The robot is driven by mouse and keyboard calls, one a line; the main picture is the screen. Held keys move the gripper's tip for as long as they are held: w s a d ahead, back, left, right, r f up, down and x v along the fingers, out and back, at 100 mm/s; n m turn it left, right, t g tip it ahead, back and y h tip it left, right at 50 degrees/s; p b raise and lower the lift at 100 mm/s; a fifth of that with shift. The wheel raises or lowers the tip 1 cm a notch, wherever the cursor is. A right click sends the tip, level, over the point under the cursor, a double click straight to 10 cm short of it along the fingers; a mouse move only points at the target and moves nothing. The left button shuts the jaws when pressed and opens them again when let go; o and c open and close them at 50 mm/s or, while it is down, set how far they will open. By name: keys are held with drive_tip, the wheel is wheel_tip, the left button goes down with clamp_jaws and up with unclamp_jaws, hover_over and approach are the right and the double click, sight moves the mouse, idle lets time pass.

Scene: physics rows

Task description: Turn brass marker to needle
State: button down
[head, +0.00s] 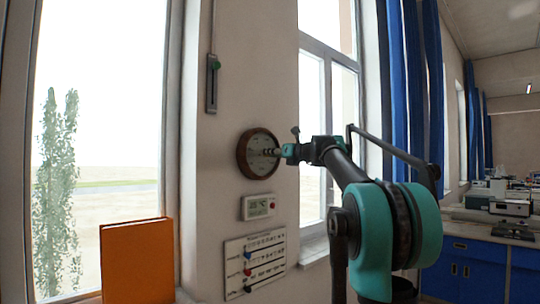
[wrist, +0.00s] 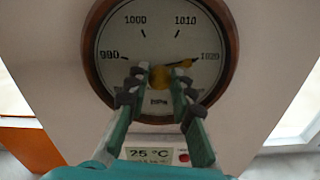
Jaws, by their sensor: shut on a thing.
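A round barometer (head: 243,155) with a dark wooden rim hangs on the wall pillar; its white dial (wrist: 125,40) fills the upper wrist view, with printed numbers up to 1020 and "hPa". My gripper (wrist: 160,80) is shut on the brass knob (wrist: 160,76) of the marker at the dial's centre; in the head view my gripper (head: 275,152) reaches the dial from the right. The brass marker's tip (wrist: 186,63) points right, toward 1020. A thin dark needle end (wrist: 196,61) shows close to that tip. My fingers hide much of the lower dial.
Below the barometer are a small digital display (head: 257,207) reading 25 °C in the wrist view and a chart board (head: 255,264) with coloured knobs. A slider (head: 212,85) is above. An orange binder (head: 137,262) stands lower left, beside the window.

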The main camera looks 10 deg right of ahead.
idle(0.4)
drive_tip(key=c, duration=1.3)
unclamp_jaws()
drive_tip(key=v, duration=1.2)
